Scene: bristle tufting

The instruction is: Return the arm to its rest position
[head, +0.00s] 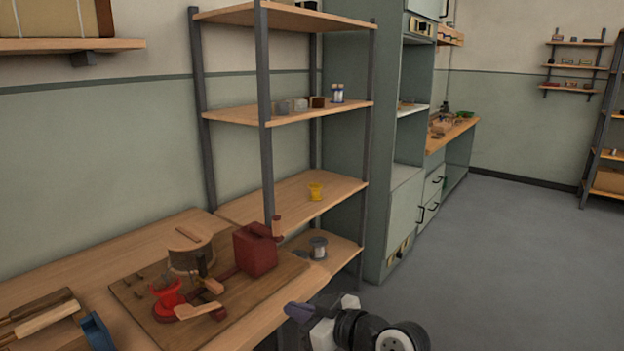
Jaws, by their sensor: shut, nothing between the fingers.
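My gripper (299,312) shows at the bottom centre of the head view, just off the front edge of the wooden bench (215,222). Its dark fingers point left and look shut, with nothing seen between them. My white and black arm links run from it to the lower right. The gripper appears apart from everything on the bench.
A wooden board (135,290) on the bench bears a red cup-like part (168,294), a round wooden drum (190,250) and a dark red box (255,250). Open floor (500,270) lies right.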

